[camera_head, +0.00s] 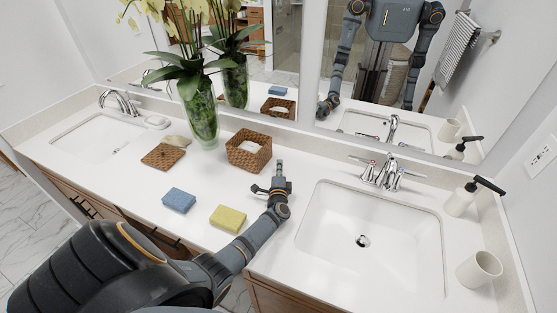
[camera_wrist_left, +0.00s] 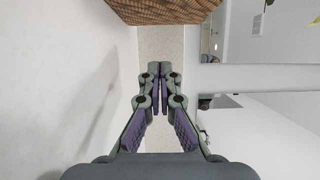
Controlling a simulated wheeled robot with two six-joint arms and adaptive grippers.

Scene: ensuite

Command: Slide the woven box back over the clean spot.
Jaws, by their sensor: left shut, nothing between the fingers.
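The woven box (camera_head: 249,150) is brown, open-topped and stands on the white counter near the mirror, left of the right-hand sink. My left gripper (camera_head: 279,166) is shut and empty, just to the right of the box and low over the counter. In the left wrist view the fingers (camera_wrist_left: 159,70) are together, and the woven box (camera_wrist_left: 165,9) shows at the top edge, apart from the fingertips. I cannot make out a distinct clean spot on the white counter. My right gripper is not directly in view.
A flat woven piece (camera_head: 163,156), a blue sponge (camera_head: 179,200) and a yellow sponge (camera_head: 228,218) lie left of my arm. A glass vase (camera_head: 202,122) with orchids stands behind-left of the box. The right sink (camera_head: 335,235) and its faucet (camera_head: 385,174) are to the right.

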